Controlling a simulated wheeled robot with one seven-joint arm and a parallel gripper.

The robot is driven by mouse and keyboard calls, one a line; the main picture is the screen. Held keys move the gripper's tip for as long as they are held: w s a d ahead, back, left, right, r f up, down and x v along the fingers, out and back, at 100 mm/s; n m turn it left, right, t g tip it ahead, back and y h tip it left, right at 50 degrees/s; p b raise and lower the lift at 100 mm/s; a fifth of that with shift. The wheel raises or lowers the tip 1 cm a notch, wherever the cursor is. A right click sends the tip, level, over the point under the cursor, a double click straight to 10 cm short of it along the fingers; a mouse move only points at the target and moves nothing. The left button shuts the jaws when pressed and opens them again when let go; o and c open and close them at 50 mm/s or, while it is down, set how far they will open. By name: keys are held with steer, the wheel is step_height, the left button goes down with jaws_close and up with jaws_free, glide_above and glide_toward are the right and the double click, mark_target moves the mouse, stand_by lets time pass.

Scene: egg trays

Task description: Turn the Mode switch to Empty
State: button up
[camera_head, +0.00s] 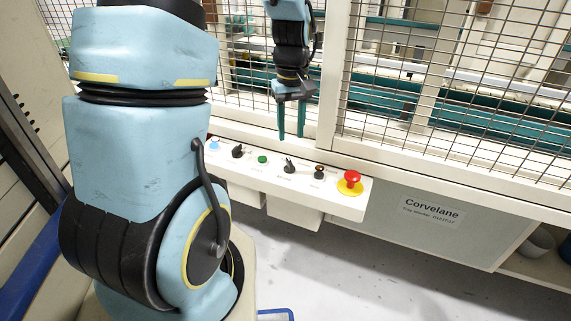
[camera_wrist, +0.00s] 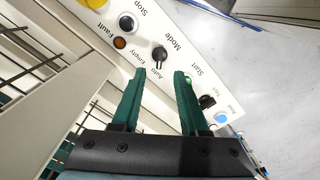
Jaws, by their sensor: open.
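The Mode switch (camera_head: 290,165) is a small black knob on the sloping white control panel (camera_head: 340,203). In the wrist view the Mode switch (camera_wrist: 159,54) sits just beyond my fingertips, with the labels Empty and Auto beside it. Its pointer seems to lie toward Auto, but it is small and hard to read. My gripper (camera_head: 291,137) hangs pointing down above the panel, over the Mode switch. In the wrist view my gripper (camera_wrist: 159,72) has its two green fingers apart, one on each side of the knob's line. Nothing is between them, and they appear apart from the knob.
The green Start button (camera_head: 262,159), another black switch (camera_head: 238,151) and a blue button (camera_head: 214,144) lie left of the Mode switch. An orange Fault lamp (camera_wrist: 119,42), a black Stop button (camera_wrist: 127,22) and a red emergency button (camera_head: 350,178) lie right. A mesh fence (camera_head: 450,90) stands behind.

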mark_target(291, 163)
step_height(291, 163, down, 10)
steer(key=shift+r, duration=0.25)
jaws_close()
stand_by(0.4)
